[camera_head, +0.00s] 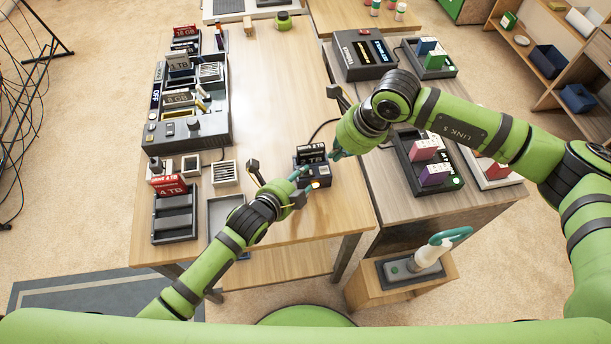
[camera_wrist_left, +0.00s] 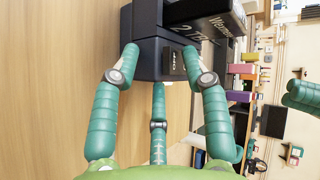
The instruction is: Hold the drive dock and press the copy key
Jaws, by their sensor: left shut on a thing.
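The drive dock (camera_head: 318,172) is a small dark blue box near the right edge of the wooden table, with a black drive (camera_head: 311,152) standing in its top. In the left wrist view the dock (camera_wrist_left: 148,50) shows a small panel reading OFF (camera_wrist_left: 178,62). My left gripper (camera_head: 303,182) is shut on the dock, its teal fingers at the dock's near end and sides. My right gripper (camera_head: 337,153) hangs just right of the dock, apart from it; whether its fingers are open is unclear. A small orange-lit spot shows low on the dock; I cannot tell if it is the copy key.
A large drive console (camera_head: 187,128) and a rack with a red 4 TB drive (camera_head: 170,187) stand at the table's left. A black display unit (camera_head: 362,56) and trays of coloured drives (camera_head: 428,185) stand on the right table. The middle of the wooden table is clear.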

